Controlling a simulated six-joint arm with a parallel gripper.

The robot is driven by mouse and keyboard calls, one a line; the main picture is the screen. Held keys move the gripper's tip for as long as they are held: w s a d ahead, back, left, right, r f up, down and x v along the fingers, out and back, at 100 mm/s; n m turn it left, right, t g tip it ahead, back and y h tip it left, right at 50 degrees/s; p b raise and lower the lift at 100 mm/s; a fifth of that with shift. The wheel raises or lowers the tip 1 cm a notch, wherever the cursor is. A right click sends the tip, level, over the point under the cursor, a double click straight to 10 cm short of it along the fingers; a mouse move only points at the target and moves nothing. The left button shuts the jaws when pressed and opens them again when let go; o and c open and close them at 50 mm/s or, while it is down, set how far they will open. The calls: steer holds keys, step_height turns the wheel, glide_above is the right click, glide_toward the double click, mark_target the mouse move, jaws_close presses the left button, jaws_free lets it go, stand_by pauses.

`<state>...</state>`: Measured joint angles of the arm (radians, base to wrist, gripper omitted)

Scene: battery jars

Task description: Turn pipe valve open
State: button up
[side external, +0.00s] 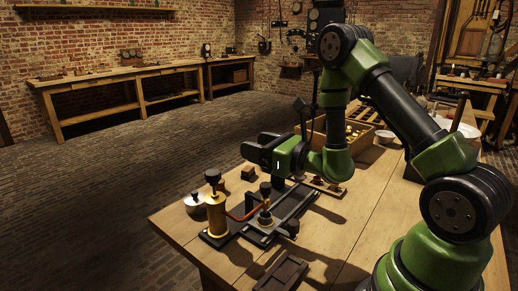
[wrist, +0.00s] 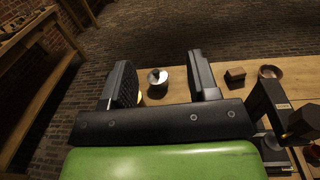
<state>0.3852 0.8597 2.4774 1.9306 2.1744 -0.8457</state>
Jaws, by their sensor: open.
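A copper-red pipe (side external: 241,215) runs from a brass cylinder (side external: 217,216) with a dark top knob to a small fitting with a black knob (side external: 265,188). They stand on a black frame near the table's front left. A dark handle-like piece (side external: 290,227) sticks out at the frame's right; I cannot tell which part is the valve handle. My gripper (side external: 252,150) is open and empty, held above the fitting and touching nothing visible. In the wrist view my gripper (wrist: 160,78) has its fingers wide apart, with a sliver of brass beside the left finger.
A metal lidded pot (side external: 195,205) stands left of the cylinder and shows between the fingers in the wrist view (wrist: 157,78). A wooden block (side external: 248,172) is behind. A dark tray (side external: 282,273) lies in front. A wooden crate (side external: 335,146) is farther back.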

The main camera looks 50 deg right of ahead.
step_height(320, 180, up, 5)
glide_above(266, 191)
steer(key=w+d, duration=0.1)
steer(key=w, duration=0.2)
steer(key=s+d+n+g+y, duration=0.2)
steer(key=s+d+n+y, duration=0.3)
steer(key=s, duration=0.4)
step_height(266, 191, down, 14)
steer(key=a+y, duration=0.2)
steer(key=x, duration=0.9)
steer(key=shift+w+d+f, duration=0.1)
steer(key=shift+w+d, duration=0.05)
steer(key=shift+w, duration=0.15)
